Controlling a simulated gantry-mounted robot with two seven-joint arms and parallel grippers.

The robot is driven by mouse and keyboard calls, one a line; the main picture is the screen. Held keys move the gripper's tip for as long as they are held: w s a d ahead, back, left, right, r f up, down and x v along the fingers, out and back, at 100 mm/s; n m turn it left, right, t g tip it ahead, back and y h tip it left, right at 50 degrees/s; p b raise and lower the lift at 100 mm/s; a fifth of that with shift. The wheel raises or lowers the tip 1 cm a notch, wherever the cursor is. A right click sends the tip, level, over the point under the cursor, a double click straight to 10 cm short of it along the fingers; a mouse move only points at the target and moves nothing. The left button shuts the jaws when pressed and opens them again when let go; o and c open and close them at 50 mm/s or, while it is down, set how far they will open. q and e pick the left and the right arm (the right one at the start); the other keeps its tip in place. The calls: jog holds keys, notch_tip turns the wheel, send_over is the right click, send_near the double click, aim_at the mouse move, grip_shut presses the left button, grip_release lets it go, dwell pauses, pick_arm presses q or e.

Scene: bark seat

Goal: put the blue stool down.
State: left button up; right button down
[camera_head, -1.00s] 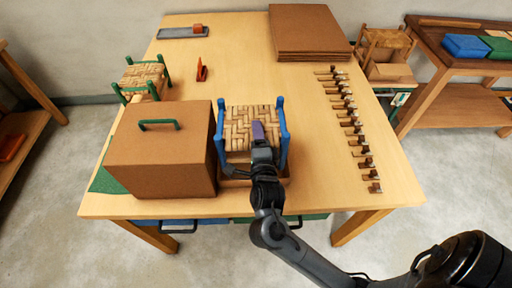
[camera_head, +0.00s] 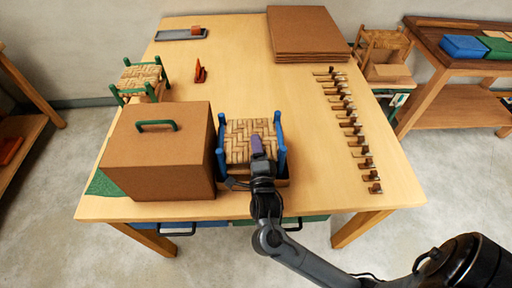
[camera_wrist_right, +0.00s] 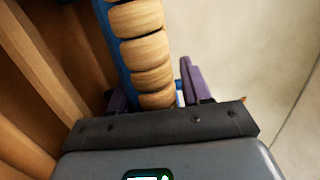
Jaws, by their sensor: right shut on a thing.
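The blue stool (camera_head: 250,137), with blue posts and a woven bark seat, is at the table's front, right beside the brown box. My right gripper (camera_head: 257,147) is shut on the near edge of its seat. In the right wrist view the woven seat edge (camera_wrist_right: 148,55) lies between the purple fingers of the gripper (camera_wrist_right: 155,92). A brown wooden base or tray (camera_head: 284,184) shows under the stool, partly hidden by it and my arm. I cannot tell whether the stool's feet touch anything. My left gripper is not in view.
A large brown box (camera_head: 160,165) with a green handle stands close on the left. A green stool (camera_head: 140,78) is behind it. Several pegs or tools (camera_head: 350,125) line the right side. Brown sheets (camera_head: 307,33) are stacked at the back. The table's middle is clear.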

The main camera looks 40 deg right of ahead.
jog(key=shift+c, duration=2.4)
grip_release()
jog(key=shift+f, duration=0.1)
jog(key=v, duration=1.2)
jog(key=a+f+n+g+y, duration=0.1)
jog(key=f+n+y, duration=0.1)
jog(key=n+y, duration=0.1)
jog(key=a+f+n+g+y, duration=0.1)
jog(key=a+f+n+y, duration=0.1)
jog(key=n, duration=0.4)
jog(key=a+f+n+g+y, duration=0.1)
jog(key=f+n+y, duration=0.1)
jog(key=n+y, duration=0.2)
jog(key=shift+s+a+f+n, duration=0.1)
jog(key=shift+a+f+n, duration=0.3)
jog(key=shift+n, duration=0.1)
jog(key=s+d+f+n+g, duration=0.1)
jog(key=s+f+n+g, duration=0.1)
jog(key=s+n+g, duration=0.2)
jog(key=s+f+n+g+y, duration=0.1)
jog(key=s+n+g, duration=0.3)
jog(key=s+n, duration=0.4)
jog(key=shift+s+d+f+n, duration=0.35)
jog(key=shift+d+f+n, duration=0.05)
jog(key=shift+f, duration=0.45)
